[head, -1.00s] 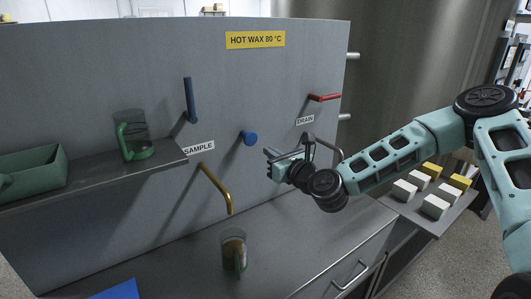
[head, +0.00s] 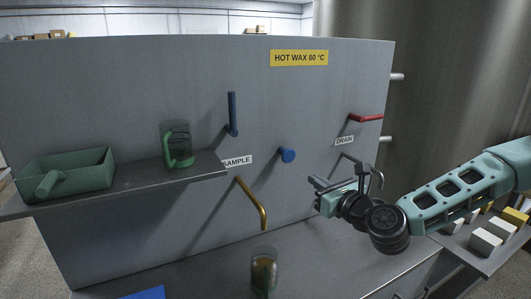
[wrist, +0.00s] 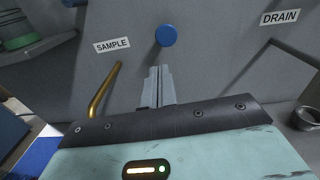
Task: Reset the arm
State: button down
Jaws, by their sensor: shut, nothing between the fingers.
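My gripper (head: 318,184) is at the right of the head view, in front of the grey panel (head: 120,75), below and right of the round blue knob (head: 287,155). In the wrist view my gripper (wrist: 157,72) has its fingers together with nothing between them, and the blue knob (wrist: 166,35) shows just beyond the tips. I see no contact between them. My arm (head: 455,200) reaches in from the right edge.
A brass spout (head: 253,205) hangs above a glass mug (head: 263,272) on the counter. A shelf (head: 130,187) at left holds a green-handled mug (head: 176,145) and a green tray (head: 85,180). A blue lever (head: 232,113) and red lever (head: 366,118) project from the panel.

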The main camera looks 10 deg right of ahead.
jog(key=s+a+f+n+g+y, duration=0.1)
jog(key=s+a+f+n+g, duration=0.55)
jog(key=n, duration=0.45)
jog(key=s+a+f+n+g, duration=0.3)
jog(key=s+a+n+g, duration=0.35)
jog(key=s+n, duration=0.45)
jog(key=s+d+r+n+g+h, duration=0.2)
jog(key=s+d+r+n+h, duration=0.1)
jog(key=s+n, duration=0.5)
jog(key=s+d+r+n+g+h, duration=0.1)
jog(key=s+d+r+n+h, duration=0.2)
jog(key=s+n, duration=0.6)
notch_tip(320, 180, up, 3)
jog(key=shift+s+d+f+g, duration=0.15)
jog(key=shift+d+g, duration=0.1)
jog(key=shift+g, duration=0.15)
